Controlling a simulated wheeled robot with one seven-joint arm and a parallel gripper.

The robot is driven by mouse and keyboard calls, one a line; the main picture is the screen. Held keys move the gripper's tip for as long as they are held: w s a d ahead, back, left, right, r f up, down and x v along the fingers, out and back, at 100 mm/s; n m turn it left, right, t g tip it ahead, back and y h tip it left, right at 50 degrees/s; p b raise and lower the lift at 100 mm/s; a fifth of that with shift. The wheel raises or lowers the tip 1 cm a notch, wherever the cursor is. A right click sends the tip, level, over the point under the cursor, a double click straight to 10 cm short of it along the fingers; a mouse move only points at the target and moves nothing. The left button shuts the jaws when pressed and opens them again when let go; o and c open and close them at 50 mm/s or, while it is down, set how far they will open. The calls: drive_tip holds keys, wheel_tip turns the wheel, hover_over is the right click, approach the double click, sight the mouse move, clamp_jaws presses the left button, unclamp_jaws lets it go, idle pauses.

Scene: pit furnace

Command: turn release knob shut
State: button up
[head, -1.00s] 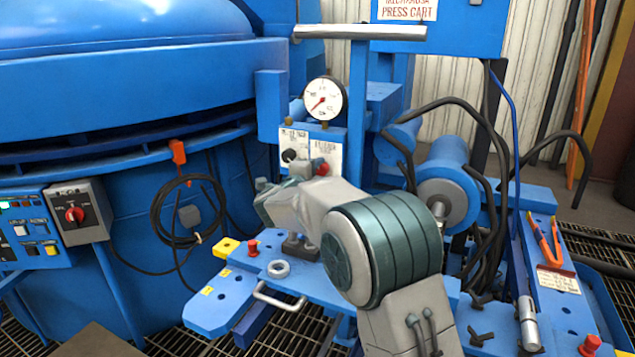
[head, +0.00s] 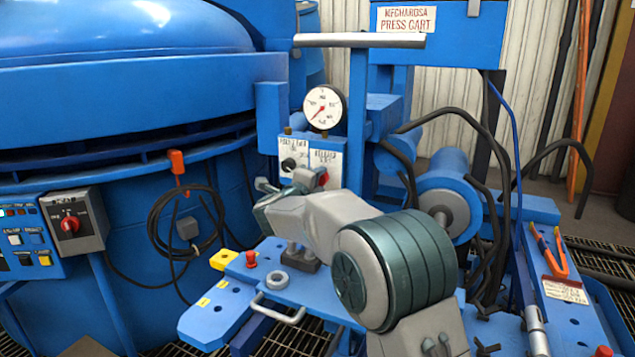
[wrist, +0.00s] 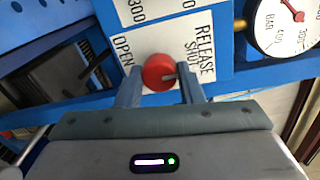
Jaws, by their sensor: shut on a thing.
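The red round release knob (wrist: 157,70) is on a white label plate (wrist: 212,52) with OPEN printed on its left and RELEASE and SHUT on its right. A short grey mark shows on the right side of its face. My gripper (wrist: 160,77) has one finger on each side of the knob and is shut on it. In the head view the knob (head: 323,176) shows as a small red spot just above my wrist; my fingertips are hidden there.
A pressure gauge (head: 324,107) sits above the plate, and a black knob (head: 288,164) is to the left. A grey bar (head: 360,40) runs overhead. The blue bench with a yellow block (head: 223,259) and red peg (head: 251,259) lies below. Black hoses are at right.

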drive_tip(key=o, duration=1)
drive_tip(key=p+v, duration=0.3)
drive_tip(key=v, duration=1.1)
